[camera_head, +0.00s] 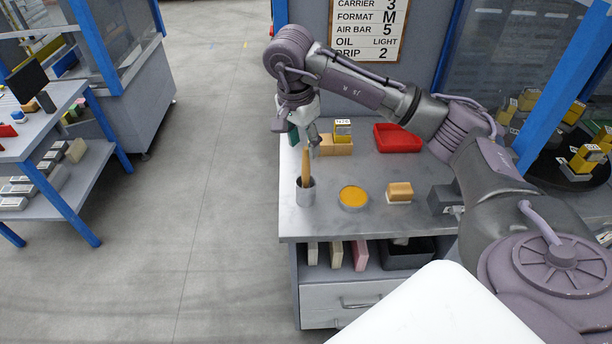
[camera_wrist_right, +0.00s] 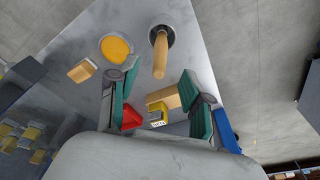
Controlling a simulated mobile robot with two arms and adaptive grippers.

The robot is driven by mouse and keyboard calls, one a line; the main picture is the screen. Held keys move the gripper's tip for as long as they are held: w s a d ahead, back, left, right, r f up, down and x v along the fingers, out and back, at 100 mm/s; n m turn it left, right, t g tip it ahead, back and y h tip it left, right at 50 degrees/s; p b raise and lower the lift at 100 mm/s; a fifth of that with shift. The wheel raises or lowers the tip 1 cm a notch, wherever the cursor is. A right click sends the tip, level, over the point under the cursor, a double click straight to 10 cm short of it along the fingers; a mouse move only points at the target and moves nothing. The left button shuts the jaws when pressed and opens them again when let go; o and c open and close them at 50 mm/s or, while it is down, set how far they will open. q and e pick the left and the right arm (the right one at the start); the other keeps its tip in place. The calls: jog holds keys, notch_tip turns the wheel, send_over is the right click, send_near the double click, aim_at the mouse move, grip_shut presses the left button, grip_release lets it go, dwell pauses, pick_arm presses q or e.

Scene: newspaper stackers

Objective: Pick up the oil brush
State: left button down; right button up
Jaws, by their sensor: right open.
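The oil brush (camera_head: 306,166) stands in a small grey metal cup (camera_head: 306,192) near the table's left front edge. Its wooden handle points up; its bristle end is hidden in the cup. In the right wrist view the handle (camera_wrist_right: 160,58) rises from the cup (camera_wrist_right: 162,34) toward me. My right gripper (camera_head: 308,133) is above the cup, fingers pointing down. Its teal-padded fingers (camera_wrist_right: 158,77) are apart, with the handle's end showing between their tips. I see no grip on the handle. My left gripper is not in view.
On the grey table (camera_head: 345,228) are a round dish of yellow-orange oil (camera_head: 354,196), a tan block (camera_head: 400,192), a red tray (camera_head: 398,138) and a wooden block with a yellow box (camera_head: 342,132). A shelf (camera_head: 345,272) below holds several items. Open floor lies left.

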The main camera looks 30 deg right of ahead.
aim_at(307, 158)
jog(key=f+p, duration=0.1)
jog(key=f, duration=0.1)
jog(key=d+f+p, duration=0.1)
jog(key=f, duration=0.1)
jog(key=shift+w+f+p, duration=0.1)
jog(key=shift+f+p, duration=0.2)
jog(key=shift+f, duration=0.3)
grip_shut()
